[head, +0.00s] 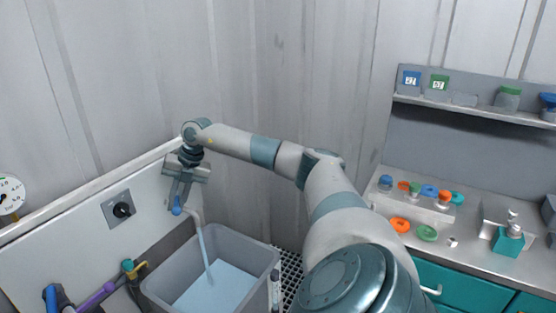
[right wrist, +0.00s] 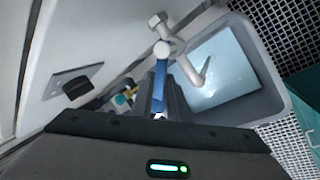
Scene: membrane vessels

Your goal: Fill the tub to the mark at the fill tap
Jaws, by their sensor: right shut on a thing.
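The grey tub (head: 266,283) stands below the fill tap (head: 195,214), and pale blue water (head: 215,288) covers its bottom. A stream of water runs from the spout into it. No fill mark can be made out. My right gripper (head: 179,190) is at the tap, pointing down, shut on its blue lever (head: 177,207). In the right wrist view, the blue lever (right wrist: 160,75) lies between the fingers, the white spout (right wrist: 194,72) reaches over the tub (right wrist: 268,103), and water shows inside. My left gripper is out of view.
A black knob (head: 122,210) and a gauge (head: 10,194) are on the wall panel at left. Coloured hose fittings (head: 130,268) sit near the tub's left side. A counter (head: 470,240) with coloured lids and a shelf (head: 470,108) stand at right. A grating lies right of the tub.

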